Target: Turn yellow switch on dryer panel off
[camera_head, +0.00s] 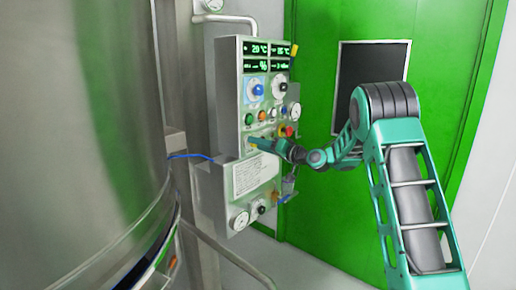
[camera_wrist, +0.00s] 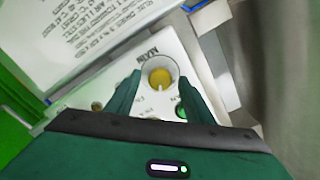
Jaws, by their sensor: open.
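The dryer panel (camera_head: 238,165) is a grey metal box with displays, dials and knobs, in the middle of the head view. The yellow switch (camera_wrist: 160,77) is a round knob in a pale ring, marked MAIN, in the wrist view. A white pointer mark shows at its lower edge. My gripper (camera_head: 254,143) reaches the panel's face from the right in the head view. In the wrist view, my gripper's (camera_wrist: 158,90) two green fingers are open, one on each side of the yellow switch. I cannot tell whether they touch it. In the head view my gripper hides the switch.
A large steel vessel (camera_head: 85,130) stands left of the panel. Several other controls are close by, including a red knob (camera_head: 289,131) and a blue knob (camera_head: 257,90). A label plate (camera_wrist: 90,35) lies beside the switch. A green door (camera_head: 430,60) is behind.

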